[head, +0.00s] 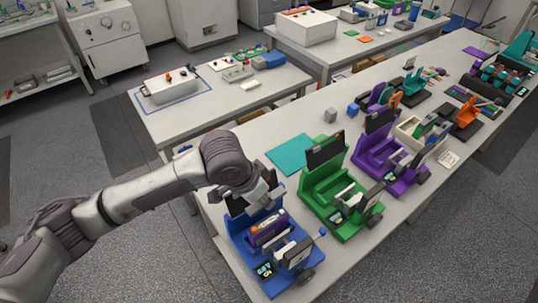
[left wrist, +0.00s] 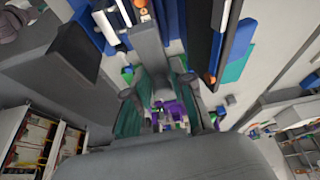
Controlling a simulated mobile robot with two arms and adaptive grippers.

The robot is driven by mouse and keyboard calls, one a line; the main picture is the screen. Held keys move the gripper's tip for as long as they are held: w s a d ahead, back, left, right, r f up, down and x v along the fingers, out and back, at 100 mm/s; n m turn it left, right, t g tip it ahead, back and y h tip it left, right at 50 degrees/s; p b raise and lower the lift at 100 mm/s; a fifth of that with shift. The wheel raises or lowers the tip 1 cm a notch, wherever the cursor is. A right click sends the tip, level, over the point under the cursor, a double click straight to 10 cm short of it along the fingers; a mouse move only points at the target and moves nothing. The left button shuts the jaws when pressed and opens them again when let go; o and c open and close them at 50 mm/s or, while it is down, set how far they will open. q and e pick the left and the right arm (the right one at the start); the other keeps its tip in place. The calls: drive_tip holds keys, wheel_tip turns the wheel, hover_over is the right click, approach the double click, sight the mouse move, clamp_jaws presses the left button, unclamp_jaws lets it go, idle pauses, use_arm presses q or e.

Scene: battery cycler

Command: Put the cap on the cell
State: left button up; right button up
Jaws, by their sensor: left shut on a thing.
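A blue station (head: 240,250) stands at the near end of the long bench. A purple piece with an orange and white part (head: 266,230) sits in its middle; I cannot tell for sure which part is the cell. My left gripper (head: 264,198) is just above and behind that piece, beside the station's upright dark panel (head: 236,207). In the left wrist view its fingers (left wrist: 163,115) are closed on a grey block (left wrist: 150,48), which I cannot identify surely as the cap. The contact is partly hidden. My right gripper is not in view.
A green station (head: 345,222) and a purple station (head: 375,165) stand farther along the bench (head: 225,213). A teal mat (head: 288,156) and a small grey cube (head: 330,115) lie behind them. Another table (head: 205,105) with equipment stands at the back.

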use_arm(q)
drive_tip(key=shift+w+d+r, duration=0.25)
drive_tip(key=shift+d, duration=0.1)
drive_tip(key=shift+s+a+f+m+b, duration=0.15)
drive_tip(key=shift+s+f+m+b, duration=0.15)
drive_tip(key=shift+s+b, duration=0.3)
drive_tip(key=shift+s+f+b, duration=0.2)
drive_tip(key=shift+f+b, duration=0.4)
drive_tip(key=shift+b, duration=0.05)
drive_tip(key=f+b, duration=0.3)
drive_tip(key=shift+w, duration=0.3)
drive_tip(key=shift+f+b, duration=0.3)
drive_tip(key=shift+b, duration=0.1)
drive_tip(key=shift+s+f, duration=0.1)
drive_tip(key=shift+f, duration=0.75)
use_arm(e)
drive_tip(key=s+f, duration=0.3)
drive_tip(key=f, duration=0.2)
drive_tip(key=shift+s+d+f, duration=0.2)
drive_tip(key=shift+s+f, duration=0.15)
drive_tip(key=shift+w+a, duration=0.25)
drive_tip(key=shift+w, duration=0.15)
